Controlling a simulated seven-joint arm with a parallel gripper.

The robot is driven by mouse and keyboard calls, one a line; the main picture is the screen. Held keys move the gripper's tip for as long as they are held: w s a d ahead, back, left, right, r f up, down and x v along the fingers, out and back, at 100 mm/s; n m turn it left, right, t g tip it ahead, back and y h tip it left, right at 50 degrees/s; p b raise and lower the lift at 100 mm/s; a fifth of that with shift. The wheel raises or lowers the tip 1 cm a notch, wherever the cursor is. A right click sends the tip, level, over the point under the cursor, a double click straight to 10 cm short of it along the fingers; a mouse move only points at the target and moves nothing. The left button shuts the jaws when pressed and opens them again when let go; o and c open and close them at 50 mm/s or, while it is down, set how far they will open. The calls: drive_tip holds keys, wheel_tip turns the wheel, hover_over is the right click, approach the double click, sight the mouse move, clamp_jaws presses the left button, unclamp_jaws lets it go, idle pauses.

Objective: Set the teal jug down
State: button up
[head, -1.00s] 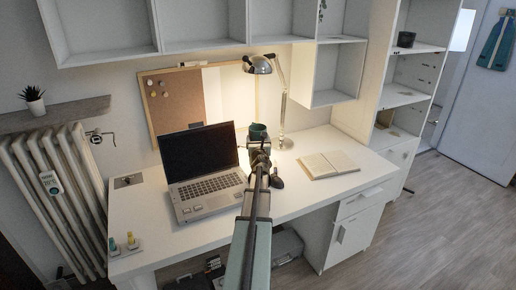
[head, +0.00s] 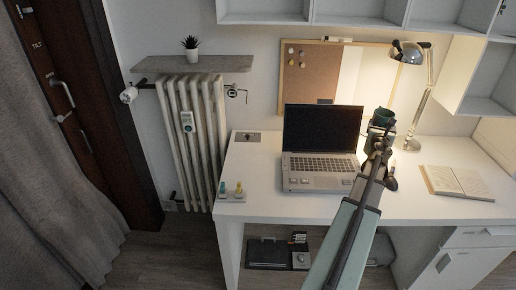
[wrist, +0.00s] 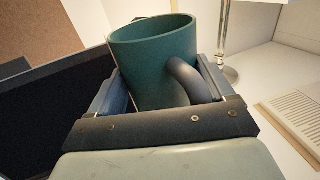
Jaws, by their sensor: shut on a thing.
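The teal jug (wrist: 145,62) fills the middle of the wrist view, tilted in the picture, with its open rim up and its dark handle towards the camera. My gripper (wrist: 160,92) is shut on it, one finger on each side. In the head view the jug (head: 383,114) shows small above my gripper (head: 380,130), behind the right edge of the laptop. The white desk (head: 270,175) lies below. My gripper hides the jug's base, so I cannot tell whether it touches the desk.
An open laptop (head: 320,140) stands close on the left. A lit desk lamp (head: 428,85) stands just to the right, and an open book (head: 455,182) lies further right. A corkboard (head: 305,72) is on the wall behind.

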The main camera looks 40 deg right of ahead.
drive_tip(key=w+a+r+n+t+y, duration=0.3)
drive_tip(key=w+a+t, duration=0.1)
drive_tip(key=w+a, duration=1.25)
drive_tip(key=w+a+r+n+t+y, duration=0.3)
drive_tip(key=w+a, duration=1.2)
drive_tip(key=w, duration=0.2)
drive_tip(key=w+a+r+n+t+y, duration=0.1)
drive_tip(key=w+a+n+y, duration=0.3)
drive_tip(key=a, duration=0.9)
drive_tip(key=w+a+r+t+y, duration=0.15)
drive_tip(key=w+a, duration=0.45)
drive_tip(key=a, duration=0.7)
drive_tip(key=w+a+n+t+y, duration=0.15)
drive_tip(key=w+a+y, duration=0.35)
drive_tip(key=a, duration=0.8)
drive_tip(key=s+d+f+m+g+h, duration=0.15)
drive_tip(key=s+d+f+h, duration=0.3)
drive_tip(key=d, duration=0.55)
drive_tip(key=s+d+f+m+g+h, duration=0.1)
drive_tip(key=s+d+f+m+h, duration=0.15)
drive_tip(key=s+d+f, duration=0.5)
drive_tip(key=s+d+f+m+g+h, duration=0.2)
drive_tip(key=s+d+h, duration=0.15)
drive_tip(key=d, duration=0.75)
drive_tip(key=f+x, duration=0.2)
drive_tip(key=x, duration=1.6)
drive_tip(key=shift+d+f+h, duration=0.15)
drive_tip(key=shift+f+h, duration=0.15)
drive_tip(key=shift+f, duration=0.05)
drive_tip(key=shift+s+f, duration=0.15)
